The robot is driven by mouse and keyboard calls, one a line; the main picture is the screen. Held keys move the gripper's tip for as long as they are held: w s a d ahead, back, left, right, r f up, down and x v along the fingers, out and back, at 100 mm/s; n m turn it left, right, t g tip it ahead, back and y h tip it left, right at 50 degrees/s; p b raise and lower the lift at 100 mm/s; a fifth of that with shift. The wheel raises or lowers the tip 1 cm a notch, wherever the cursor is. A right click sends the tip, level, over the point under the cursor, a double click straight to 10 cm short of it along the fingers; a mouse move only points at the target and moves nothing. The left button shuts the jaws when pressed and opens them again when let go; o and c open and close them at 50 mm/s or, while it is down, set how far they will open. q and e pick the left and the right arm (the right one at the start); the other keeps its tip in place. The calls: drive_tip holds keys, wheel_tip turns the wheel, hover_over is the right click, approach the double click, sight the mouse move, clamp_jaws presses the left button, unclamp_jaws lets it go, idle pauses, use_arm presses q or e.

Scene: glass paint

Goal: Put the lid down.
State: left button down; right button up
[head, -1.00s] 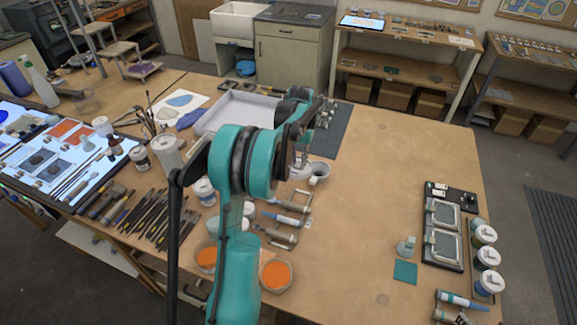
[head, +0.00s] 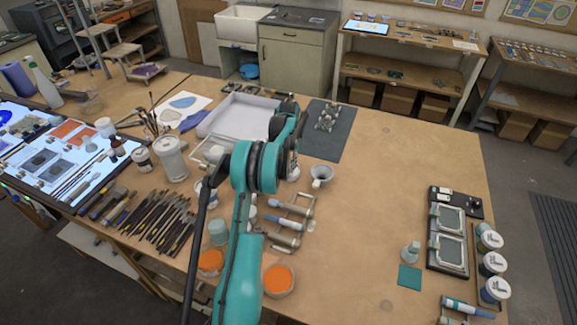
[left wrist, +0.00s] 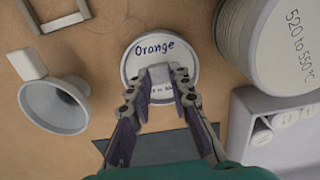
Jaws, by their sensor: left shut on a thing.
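The lid is a round white disc marked "Orange" (left wrist: 160,50) in the left wrist view, seen from above. My left gripper (left wrist: 160,80) is shut on the raised tab at its middle. Bare tabletop shows around the lid; I cannot tell whether it touches the wood. In the head view my teal left arm hides most of the gripper (head: 292,150), and a white edge, likely the lid (head: 293,173), shows beside the white cup (head: 321,173). My right gripper is not in view.
The white cup also shows left of the lid in the wrist view (left wrist: 58,103). A large jar marked "520 to 550°C" (left wrist: 285,40) stands right. A dark mat (head: 325,143) lies behind, clamps (head: 290,222) in front. The table's right middle (head: 380,190) is clear.

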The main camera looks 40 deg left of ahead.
use_arm(q)
drive_tip(key=c, duration=1.8)
unclamp_jaws()
drive_tip(key=shift+f, duration=0.1)
drive_tip(key=o, duration=0.4)
